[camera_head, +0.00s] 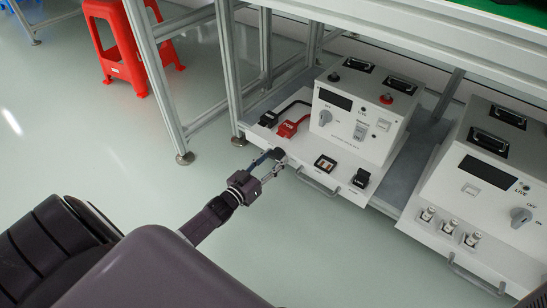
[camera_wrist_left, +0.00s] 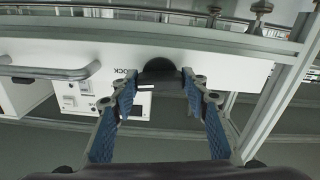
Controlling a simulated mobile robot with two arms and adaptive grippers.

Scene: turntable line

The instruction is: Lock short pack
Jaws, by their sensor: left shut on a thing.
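My left gripper (camera_head: 270,163) is at the left front corner of the white tray-like base (camera_head: 325,158) under the left instrument box (camera_head: 345,128). It is shut on a dark round knob (camera_head: 279,154) on the base's front face. In the left wrist view, the left gripper (camera_wrist_left: 163,84) has its blue-padded fingers on either side of the black knob (camera_wrist_left: 160,66). A white mark shows on the knob, beside partly covered upside-down lettering that looks like "LOCK". The fingers hide part of the knob. My right gripper is not in view.
A metal handle (camera_head: 318,183) sticks out right of the knob. Red (camera_head: 289,129) and black (camera_head: 268,118) plugs sit on the base. A second white unit (camera_head: 478,215) stands to the right. A frame leg (camera_head: 230,75) and red stool (camera_head: 124,50) stand behind. The left floor is clear.

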